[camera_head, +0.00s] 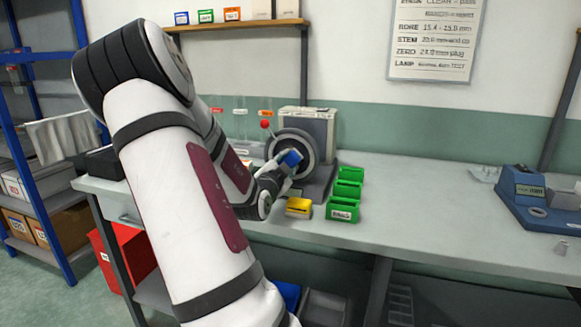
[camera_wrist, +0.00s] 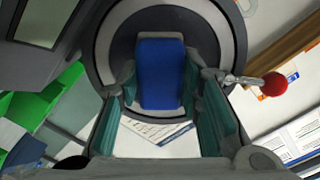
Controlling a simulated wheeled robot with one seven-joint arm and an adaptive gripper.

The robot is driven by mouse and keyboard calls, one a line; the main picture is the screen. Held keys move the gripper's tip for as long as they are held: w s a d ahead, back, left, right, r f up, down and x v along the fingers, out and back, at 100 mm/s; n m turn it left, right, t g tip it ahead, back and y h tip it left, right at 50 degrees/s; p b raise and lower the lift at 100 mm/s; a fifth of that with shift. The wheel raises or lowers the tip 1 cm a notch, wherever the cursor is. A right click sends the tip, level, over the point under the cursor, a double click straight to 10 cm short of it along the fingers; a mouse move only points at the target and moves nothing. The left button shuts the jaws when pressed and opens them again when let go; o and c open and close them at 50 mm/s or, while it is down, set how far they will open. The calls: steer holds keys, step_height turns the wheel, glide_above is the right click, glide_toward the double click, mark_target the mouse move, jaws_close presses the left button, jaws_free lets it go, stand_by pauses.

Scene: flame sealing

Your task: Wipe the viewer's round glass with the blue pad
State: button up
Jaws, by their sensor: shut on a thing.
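The blue pad (camera_head: 291,158) is held at the end of my arm, in front of the viewer in the head view. In the wrist view the blue pad (camera_wrist: 161,73) stands upright between the two fingers of my gripper (camera_wrist: 160,95). My gripper is shut on it. The viewer's round ring (camera_head: 313,149) surrounds the pad in the picture, and the ring (camera_wrist: 225,35) also fills the top of the wrist view. The pad hides much of the round glass. I cannot tell whether pad and glass touch.
A red ball knob (camera_wrist: 274,84) sticks out beside the ring. A blue device (camera_head: 541,200) sits at the far right. The bench (camera_head: 430,205) between is clear.

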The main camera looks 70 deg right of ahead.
mark_target(299, 161)
steer(key=shift+w+a+b, duration=0.2)
steer(key=shift+w+b, duration=0.45)
steer(key=shift+w, duration=1.35)
steer(key=s+r+b, duration=0.1)
steer(key=s+b, duration=0.2)
steer(key=s, duration=0.4)
steer(key=shift+s+d, duration=0.3)
steer(key=shift+s, duration=0.05)
steer(key=shift+d+b, duration=0.1)
steer(key=shift+b, duration=0.25)
steer(key=shift+w, duration=0.1)
steer(key=shift+w+r+b, duration=0.2)
steer(key=shift+w+b, duration=0.15)
steer(key=shift+w, duration=1.65)
steer(key=w, duration=0.3)
steer(key=shift+w+a, duration=0.3)
steer(key=shift+w, duration=0.1)
